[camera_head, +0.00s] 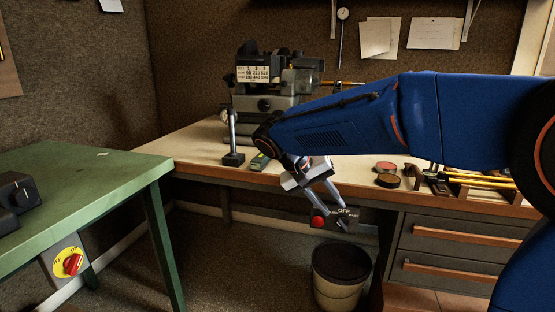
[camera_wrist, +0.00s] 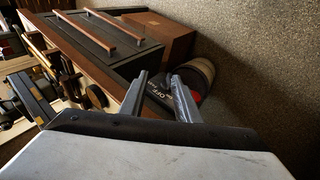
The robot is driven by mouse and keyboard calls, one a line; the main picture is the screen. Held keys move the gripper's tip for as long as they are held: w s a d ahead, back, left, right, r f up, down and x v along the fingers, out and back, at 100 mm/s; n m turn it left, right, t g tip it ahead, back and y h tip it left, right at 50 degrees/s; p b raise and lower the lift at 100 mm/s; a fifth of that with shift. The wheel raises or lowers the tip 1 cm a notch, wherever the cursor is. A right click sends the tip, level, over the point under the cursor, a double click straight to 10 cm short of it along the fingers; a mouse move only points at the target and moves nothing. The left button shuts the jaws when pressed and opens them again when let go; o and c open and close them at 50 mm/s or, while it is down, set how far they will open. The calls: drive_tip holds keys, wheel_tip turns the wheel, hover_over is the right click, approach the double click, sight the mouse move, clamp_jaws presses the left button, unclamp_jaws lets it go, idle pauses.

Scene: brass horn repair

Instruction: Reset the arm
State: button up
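My blue arm reaches in from the right in the head view, with my gripper (camera_head: 332,205) hanging in front of the bench's front edge, pointing down and to the right. In the wrist view my gripper (camera_wrist: 159,78) shows two grey fingers apart with nothing between them. Behind the fingers is a dark switch box (camera_head: 345,215) marked OFF with a red button, mounted below the bench top. It also shows in the wrist view (camera_wrist: 157,92), partly hidden by the fingers. I cannot tell whether a finger touches it.
A wooden workbench (camera_head: 205,145) carries a grey machine (camera_head: 265,100) and tools at the right. A bin (camera_head: 340,285) stands below my gripper, beside the drawers (camera_head: 455,237). A green table (camera_head: 75,180) is at left. The floor between is clear.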

drive_tip(key=s+d+f+y, duration=0.2)
drive_tip(key=s+d+y, duration=0.2)
drive_tip(key=s+d, duration=0.85)
drive_tip(key=s+f+t+y, duration=0.1)
drive_tip(key=s+f, duration=0.2)
drive_tip(key=s, duration=0.4)
drive_tip(key=s+f+n+t+y, duration=0.1)
drive_tip(key=s+f+t+y, duration=0.1)
drive_tip(key=s+f, duration=0.2)
drive_tip(key=s, duration=0.3)
drive_tip(key=shift+s+d, duration=0.2)
drive_tip(key=shift+d, duration=0.2)
